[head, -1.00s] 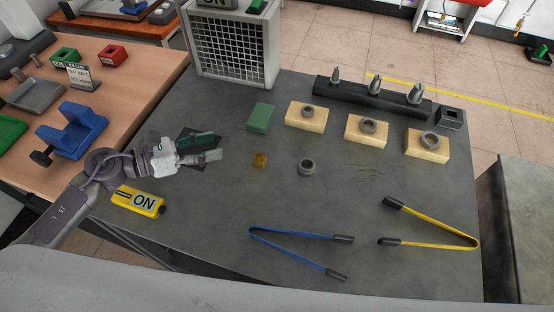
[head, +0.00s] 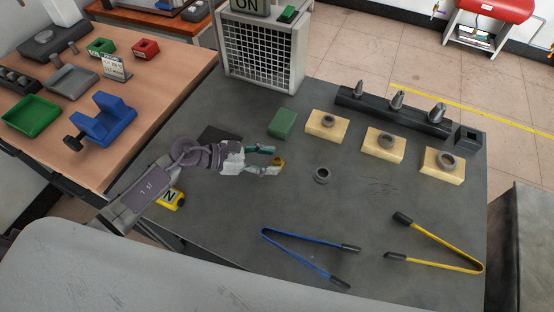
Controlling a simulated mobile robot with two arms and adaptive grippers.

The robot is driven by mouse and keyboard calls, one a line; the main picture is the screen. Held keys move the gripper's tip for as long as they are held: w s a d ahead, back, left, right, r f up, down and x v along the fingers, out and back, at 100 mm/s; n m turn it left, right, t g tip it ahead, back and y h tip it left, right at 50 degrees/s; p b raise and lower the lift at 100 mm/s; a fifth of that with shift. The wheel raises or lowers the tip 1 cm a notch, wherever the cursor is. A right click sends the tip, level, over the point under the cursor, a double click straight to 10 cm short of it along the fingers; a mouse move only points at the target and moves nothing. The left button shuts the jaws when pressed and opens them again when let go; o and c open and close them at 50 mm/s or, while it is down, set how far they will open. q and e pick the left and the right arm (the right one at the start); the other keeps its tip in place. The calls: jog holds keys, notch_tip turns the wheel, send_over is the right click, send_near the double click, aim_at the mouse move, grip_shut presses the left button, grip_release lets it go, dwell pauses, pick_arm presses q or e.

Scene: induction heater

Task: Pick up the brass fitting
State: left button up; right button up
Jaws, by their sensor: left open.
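The brass fitting (head: 279,162) is a small golden-brown piece on the grey table (head: 225,215), left of a dark steel ring. My left gripper (head: 275,161) comes in from the left, with its fingers open around the fitting. One finger lies on the far side and one on the near side, and the fitting shows between their tips. I cannot tell whether the fingers touch it. My right gripper is not in view.
A steel ring (head: 321,175) stands right of the fitting. A green block (head: 282,123) and wooden blocks with rings (head: 327,126) lie behind. Blue tongs (head: 300,250) and yellow tongs (head: 440,246) lie in front. A yellow ON box (head: 171,199) is partly hidden by my arm.

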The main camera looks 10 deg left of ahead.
aim_at(277, 159)
pick_arm(q)
jog(key=shift+x, duration=1.2)
jog(key=shift+w+d, duration=0.15)
jog(key=shift+d, duration=0.05)
grip_shut()
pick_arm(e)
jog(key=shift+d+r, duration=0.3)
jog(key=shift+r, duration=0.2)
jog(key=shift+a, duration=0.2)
pick_arm(q)
jog(key=shift+a+r, duration=0.1)
jog(key=shift+r, duration=0.4)
notch_tip(277, 159, up, 3)
jog(key=shift+f, duration=0.1)
jog(key=w+d+r+b, duration=0.2)
jog(key=d+r, duration=0.5)
jog(key=d, duration=0.4)
jog(key=shift+w, duration=0.8)
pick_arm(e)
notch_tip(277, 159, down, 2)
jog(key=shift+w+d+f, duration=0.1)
pick_arm(q)
jog(key=shift+d+r, duration=0.1)
